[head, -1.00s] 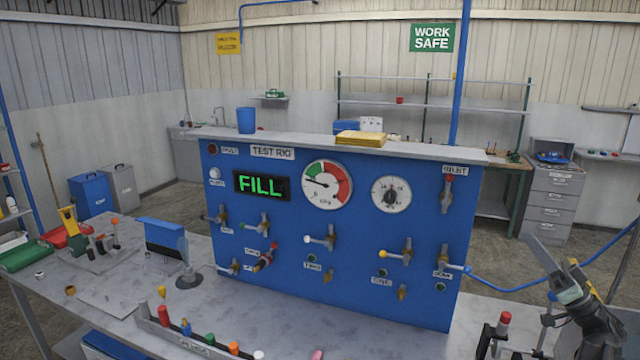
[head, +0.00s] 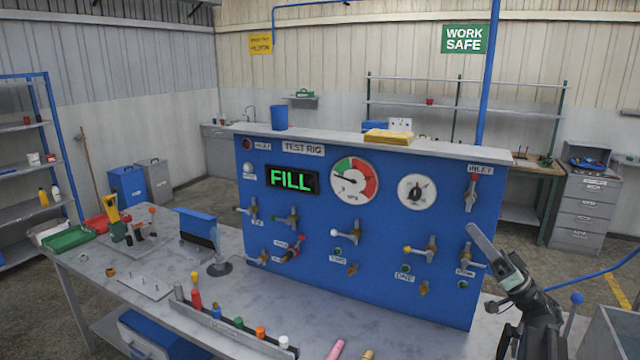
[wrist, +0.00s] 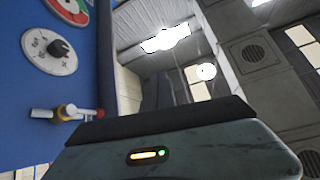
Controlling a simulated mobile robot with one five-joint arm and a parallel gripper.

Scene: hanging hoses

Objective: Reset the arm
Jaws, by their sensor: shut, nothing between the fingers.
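My gripper (head: 482,241) is raised at the right of the head view, its narrow end pointing up and to the left. It is shut and holds nothing. It overlaps the right edge of the blue test rig panel (head: 330,285) in the picture; I cannot tell the gap between them. In the wrist view a grey-green part of my own wrist or gripper (wrist: 180,150) fills the bottom. That view is tilted, with the panel's dial (wrist: 48,50) and a valve (wrist: 66,113) at the left.
The panel stands on a grey bench (head: 150,265). A rack of coloured fittings (head: 235,330) lies along the bench front. A blue hose (head: 600,272) runs off to the right. A grey drawer cabinet (head: 582,210) stands behind right. Floor shows between cabinet and bench.

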